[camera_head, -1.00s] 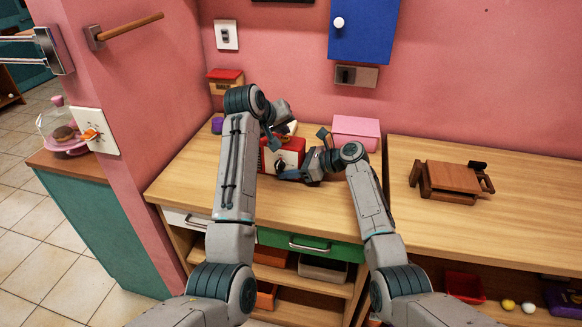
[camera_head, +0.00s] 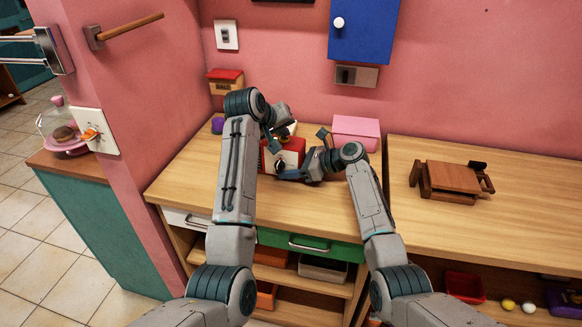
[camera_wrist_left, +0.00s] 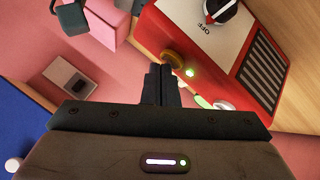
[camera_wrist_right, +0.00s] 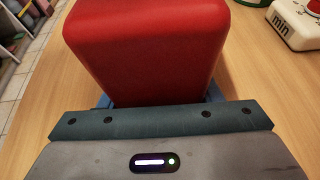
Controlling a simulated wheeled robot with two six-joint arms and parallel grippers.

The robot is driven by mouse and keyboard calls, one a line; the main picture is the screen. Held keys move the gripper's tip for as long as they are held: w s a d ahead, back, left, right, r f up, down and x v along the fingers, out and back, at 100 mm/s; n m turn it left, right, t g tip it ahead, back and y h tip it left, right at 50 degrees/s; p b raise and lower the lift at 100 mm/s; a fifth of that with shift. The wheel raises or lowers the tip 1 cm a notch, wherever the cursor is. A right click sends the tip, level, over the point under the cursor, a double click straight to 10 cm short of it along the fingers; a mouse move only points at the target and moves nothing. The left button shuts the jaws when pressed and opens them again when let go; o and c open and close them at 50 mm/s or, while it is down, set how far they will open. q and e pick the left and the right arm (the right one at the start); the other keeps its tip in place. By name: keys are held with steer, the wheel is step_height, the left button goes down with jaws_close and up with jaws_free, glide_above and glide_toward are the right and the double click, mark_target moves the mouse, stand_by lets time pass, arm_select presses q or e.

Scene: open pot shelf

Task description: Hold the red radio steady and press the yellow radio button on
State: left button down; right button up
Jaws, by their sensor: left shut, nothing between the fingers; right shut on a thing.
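The red radio (camera_head: 291,151) stands on the wooden counter, with both grippers at it. In the left wrist view, the radio (camera_wrist_left: 285,25) shows a white panel, a black knob marked OFF and a dark grille. The yellow button (camera_wrist_left: 174,58) is on its side, with a small glowing green light next to it. My left gripper (camera_wrist_left: 161,72) is shut and empty, its tips right at the yellow button; I cannot tell whether they press it. My right gripper (camera_head: 284,171) is shut on the radio, whose red body (camera_wrist_right: 146,45) fills the space ahead of the right wrist camera.
A pink box (camera_head: 356,132) stands right of the radio, near the wall. A white timer marked "min" (camera_wrist_right: 298,24) is near the radio in the right wrist view. A brown wooden object (camera_head: 452,179) lies on the right counter. The front of the counter is mostly clear.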

mark_target(283, 140)
arm_select(q)
steer(key=shift+r, duration=0.45)
steer(key=shift+r, duration=3)
arm_select(e)
steer(key=o, duration=1.6)
steer(key=shift+c, duration=0.2)
